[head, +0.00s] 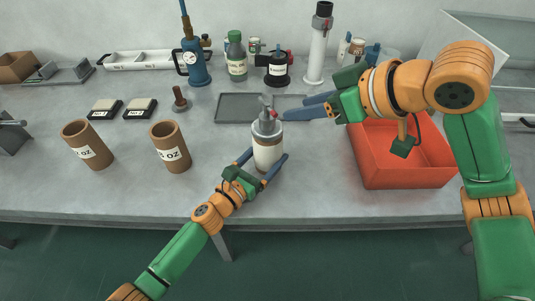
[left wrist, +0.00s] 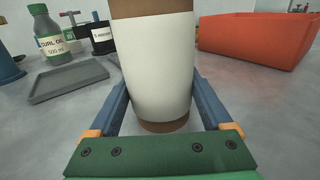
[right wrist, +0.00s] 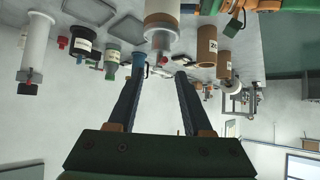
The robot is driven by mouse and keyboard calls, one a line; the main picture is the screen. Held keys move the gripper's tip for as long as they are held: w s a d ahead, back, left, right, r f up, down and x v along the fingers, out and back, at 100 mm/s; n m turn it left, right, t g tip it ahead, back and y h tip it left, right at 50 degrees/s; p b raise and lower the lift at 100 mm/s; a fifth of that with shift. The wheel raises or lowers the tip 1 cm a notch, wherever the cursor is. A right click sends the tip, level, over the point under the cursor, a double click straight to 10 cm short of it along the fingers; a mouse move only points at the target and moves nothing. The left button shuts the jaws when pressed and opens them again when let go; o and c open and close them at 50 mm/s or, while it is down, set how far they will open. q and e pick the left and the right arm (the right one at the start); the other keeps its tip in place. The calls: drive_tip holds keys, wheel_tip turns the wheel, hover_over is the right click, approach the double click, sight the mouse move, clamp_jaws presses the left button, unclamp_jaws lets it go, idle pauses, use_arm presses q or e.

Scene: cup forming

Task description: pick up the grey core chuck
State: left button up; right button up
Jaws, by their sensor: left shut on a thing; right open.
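The grey core chuck (head: 266,124) sits on top of a brown cup core with a white band (head: 267,153), with small metal parts and a red bit at its top. My left gripper (head: 266,158) is shut on this core, which stands upright on the table; the left wrist view shows its white band (left wrist: 158,60) between the fingers. My right gripper (head: 296,107) is open and empty, beside the chuck's top on its right. In the right wrist view the chuck (right wrist: 160,42) appears beyond the open fingertips, and I cannot tell whether they touch it.
A red bin (head: 405,172) stands at the right under my right arm. Grey trays (head: 240,108) lie behind the core. Two brown tubes (head: 88,148) (head: 170,150) stand at the left. Bottles and a blue pump (head: 194,62) line the back. The front middle-left table is clear.

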sight(267, 127)
idle(0.4)
drive_tip(key=o, duration=0.4)
drive_tip(key=shift+w+a, duration=0.1)
drive_tip(key=shift+c, duration=0.2)
drive_tip(key=o, duration=0.4)
drive_tip(key=shift+w+a+r+m+g+h, duration=0.1)
drive_tip(key=shift+w+a+m+g+h, duration=0.6)
drive_tip(key=shift+w+a+m, duration=0.35)
drive_tip(key=shift+o, duration=0.2)
drive_tip(key=w+a+f+m+h, duration=0.1)
drive_tip(key=f, duration=0.2)
drive_tip(key=w+a+f+m+g+h, duration=0.1)
drive_tip(key=w+a+f+m+h, duration=0.1)
drive_tip(key=f, duration=0.2)
drive_tip(key=w+a+f+m+h, duration=0.1)
drive_tip(key=f+h, duration=0.1)
drive_tip(key=f, duration=0.2)
drive_tip(key=shift+w+a+g, duration=0.2)
drive_tip(key=shift+g, duration=0.2)
